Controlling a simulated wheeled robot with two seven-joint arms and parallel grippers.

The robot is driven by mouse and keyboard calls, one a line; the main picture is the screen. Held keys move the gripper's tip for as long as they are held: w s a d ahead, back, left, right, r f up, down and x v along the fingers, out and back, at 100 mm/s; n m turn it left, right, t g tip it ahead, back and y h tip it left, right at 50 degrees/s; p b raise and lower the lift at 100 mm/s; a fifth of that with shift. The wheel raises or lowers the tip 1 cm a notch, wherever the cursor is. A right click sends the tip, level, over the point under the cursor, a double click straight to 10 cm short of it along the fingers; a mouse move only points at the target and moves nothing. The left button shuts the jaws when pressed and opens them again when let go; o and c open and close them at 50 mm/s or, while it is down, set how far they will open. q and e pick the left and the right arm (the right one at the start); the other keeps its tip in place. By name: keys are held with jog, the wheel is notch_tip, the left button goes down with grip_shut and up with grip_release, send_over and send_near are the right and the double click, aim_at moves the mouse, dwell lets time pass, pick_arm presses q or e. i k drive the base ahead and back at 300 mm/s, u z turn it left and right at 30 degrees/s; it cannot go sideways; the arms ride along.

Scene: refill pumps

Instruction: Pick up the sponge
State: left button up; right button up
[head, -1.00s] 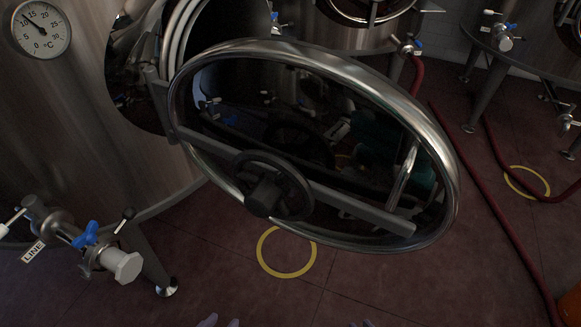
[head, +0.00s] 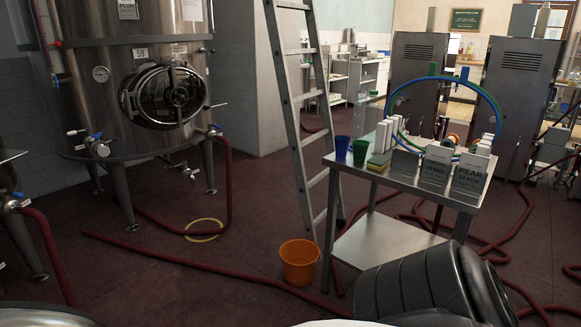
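A small block with a green top and yellow below, which looks like the sponge (head: 378,164), lies at the left end of the steel table (head: 408,186). It is beside a green cup (head: 361,152) and in front of a stack of white items. Neither of my grippers shows in the head view, so whether they hold anything is hidden.
A ladder (head: 301,110) stands left of the table. An orange bucket (head: 299,262) and red hoses (head: 190,266) are on the floor. A blue cup (head: 342,147), upright cards (head: 469,178) and coiled tubes share the tabletop. A steel tank (head: 130,80) stands left.

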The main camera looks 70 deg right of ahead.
aim_at(378, 162)
jog(key=z, duration=2.95)
